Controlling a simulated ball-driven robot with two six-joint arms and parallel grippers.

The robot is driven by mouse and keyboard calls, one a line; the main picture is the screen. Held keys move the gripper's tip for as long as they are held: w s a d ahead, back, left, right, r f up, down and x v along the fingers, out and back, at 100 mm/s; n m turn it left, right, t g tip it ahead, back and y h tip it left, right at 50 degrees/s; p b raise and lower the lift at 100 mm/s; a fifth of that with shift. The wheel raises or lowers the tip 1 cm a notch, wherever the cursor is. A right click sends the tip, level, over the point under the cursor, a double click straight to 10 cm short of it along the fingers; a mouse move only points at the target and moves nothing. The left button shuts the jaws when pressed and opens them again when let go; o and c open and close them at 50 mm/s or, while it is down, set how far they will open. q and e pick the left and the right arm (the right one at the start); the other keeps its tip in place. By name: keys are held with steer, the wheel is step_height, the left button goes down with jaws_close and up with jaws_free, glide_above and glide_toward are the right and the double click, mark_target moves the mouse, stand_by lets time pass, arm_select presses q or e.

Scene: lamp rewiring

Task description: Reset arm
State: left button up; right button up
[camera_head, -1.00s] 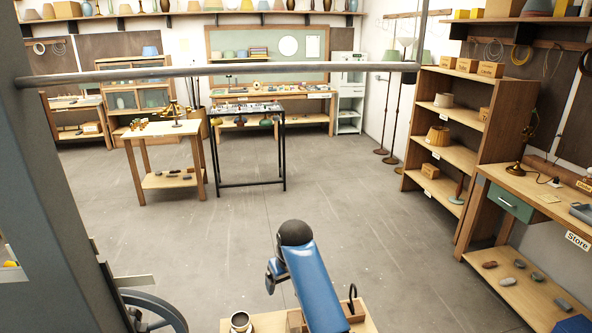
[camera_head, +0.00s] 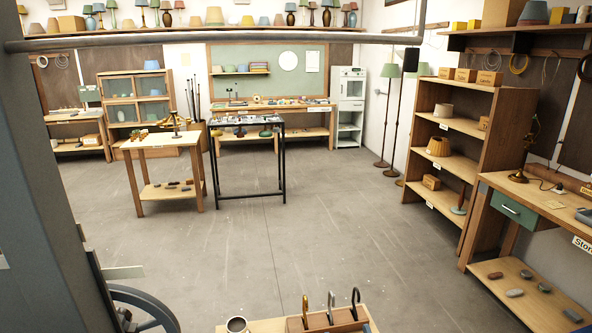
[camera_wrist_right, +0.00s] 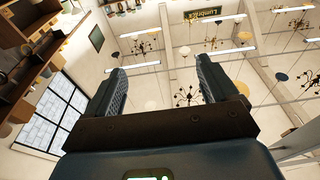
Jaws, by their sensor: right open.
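My right gripper (camera_wrist_right: 161,88) shows in the right wrist view with its two dark fingers wide apart and nothing between them. It points up toward the ceiling, where chandeliers (camera_wrist_right: 187,95) and a hanging sign (camera_wrist_right: 214,14) show behind it. In the head view neither gripper is in sight.
A wooden tray (camera_head: 300,323) with hooked handles and a cup (camera_head: 237,325) is at the bottom. A small wooden table (camera_head: 160,141) and a black-framed table (camera_head: 247,121) stand ahead. Shelves (camera_head: 460,130) and a workbench (camera_head: 545,205) line the right. The floor (camera_head: 270,240) between is clear.

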steer(key=s+d+f+h+b, duration=0.1)
steer(key=s+d+f+b, duration=0.1)
steer(key=s, duration=0.7)
steer(key=s+d+f+m+g+h+b, duration=0.1)
steer(key=s+d+f+b, duration=0.2)
steer(key=s+f, duration=0.4)
steer(key=s+d+f+m+g+h+b, duration=0.1)
steer(key=s+d+f, duration=0.3)
steer(key=s, duration=0.6)
steer(key=shift+s+d+f+h+b, duration=0.3)
steer(key=shift+f+h+b, duration=0.25)
steer(key=shift+b, duration=0.25)
